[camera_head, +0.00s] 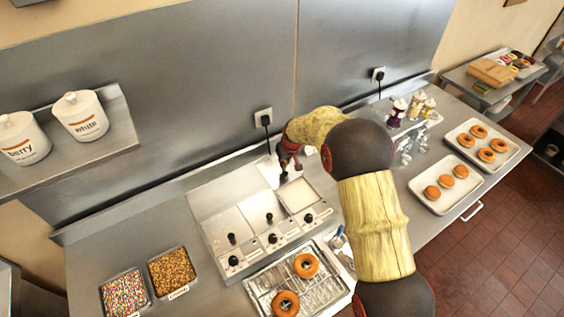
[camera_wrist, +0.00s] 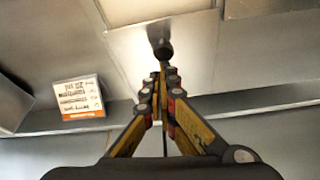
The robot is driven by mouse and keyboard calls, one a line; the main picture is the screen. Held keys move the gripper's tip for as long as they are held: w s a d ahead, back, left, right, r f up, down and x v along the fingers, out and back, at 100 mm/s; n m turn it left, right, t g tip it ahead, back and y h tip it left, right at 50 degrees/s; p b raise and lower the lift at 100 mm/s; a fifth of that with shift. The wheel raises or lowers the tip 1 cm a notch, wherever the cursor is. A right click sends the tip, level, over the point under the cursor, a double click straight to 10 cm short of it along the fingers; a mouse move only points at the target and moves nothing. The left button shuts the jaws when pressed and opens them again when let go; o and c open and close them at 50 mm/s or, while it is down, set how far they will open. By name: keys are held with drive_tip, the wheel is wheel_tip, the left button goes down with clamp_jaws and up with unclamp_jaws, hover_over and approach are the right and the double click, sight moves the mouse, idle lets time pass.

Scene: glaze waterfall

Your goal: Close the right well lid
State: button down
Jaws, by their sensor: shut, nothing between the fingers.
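The glaze unit (camera_head: 222,250) stands on the steel counter, with black knobs along it. The right well (camera_head: 297,198) shows a pale surface at the unit's right end; I cannot tell its lid's exact angle. My gripper (camera_head: 290,174) is just behind this well, reaching down from the right, with my arm crossing the picture. In the wrist view my gripper (camera_wrist: 161,76) is shut and empty. Its tips are close to a black knob (camera_wrist: 162,48) on a pale panel; I cannot tell whether they touch, or which lid the knob is on.
A rack tray with doughnuts (camera_head: 254,283) sits in front of the unit. Sprinkle pans (camera_head: 125,294) stand at left, bottles (camera_head: 397,112) and doughnut trays (camera_head: 466,203) at right. A printed card (camera_wrist: 80,103) is left of the fingers. The steel back wall (camera_head: 190,90) is close behind.

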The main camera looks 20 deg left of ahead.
drive_tip(key=s+d+b, duration=0.5)
drive_tip(key=s+d, duration=0.3)
drive_tip(key=d, duration=0.2)
drive_tip(key=shift+s+d, duration=0.2)
drive_tip(key=shift+s, duration=0.2)
drive_tip(key=w+a+r, duration=0.2)
drive_tip(key=w+a, duration=0.1)
drive_tip(key=v, duration=0.9)
drive_tip(key=shift+d+f, duration=0.2)
drive_tip(key=shift+d, duration=0.15)
drive_tip(key=shift+s, duration=0.1)
